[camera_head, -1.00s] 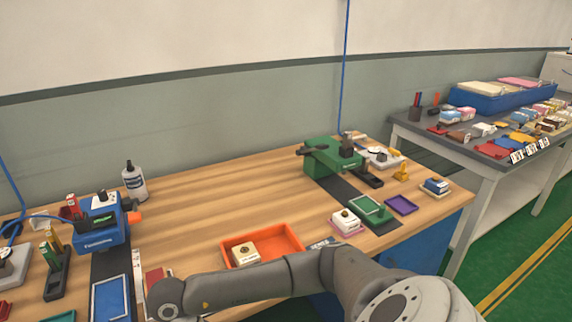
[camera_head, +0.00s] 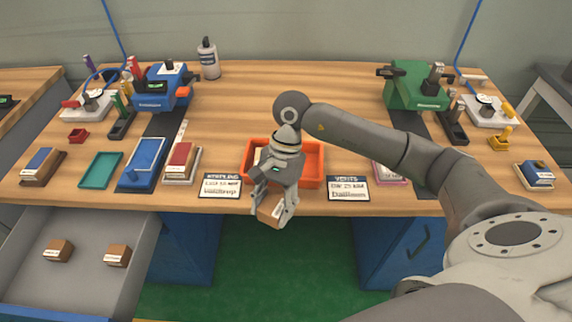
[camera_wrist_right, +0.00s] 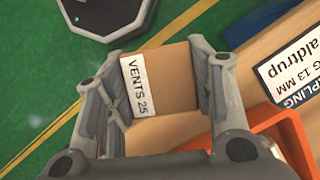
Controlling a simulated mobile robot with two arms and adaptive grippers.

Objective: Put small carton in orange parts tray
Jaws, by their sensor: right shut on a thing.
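My right gripper (camera_head: 273,203) is shut on a small brown carton (camera_head: 270,209) in front of the bench's front edge, just short of the orange parts tray. In the right wrist view the carton (camera_wrist_right: 161,80) sits between both fingers of the gripper (camera_wrist_right: 158,88), and its white label reads "VENTS 25". The orange parts tray (camera_head: 312,165) lies on the bench behind the gripper, partly hidden by my arm; its edge also shows in the right wrist view (camera_wrist_right: 290,136). A light piece inside the tray is mostly hidden. My left gripper is not in view.
An open grey drawer (camera_head: 90,279) at the lower left holds two brown cartons (camera_head: 118,255). Label cards (camera_head: 349,188) lie beside the tray. A blue stamping machine (camera_head: 160,88) and a green one (camera_head: 415,88) stand further back. The middle of the bench top behind the tray is clear.

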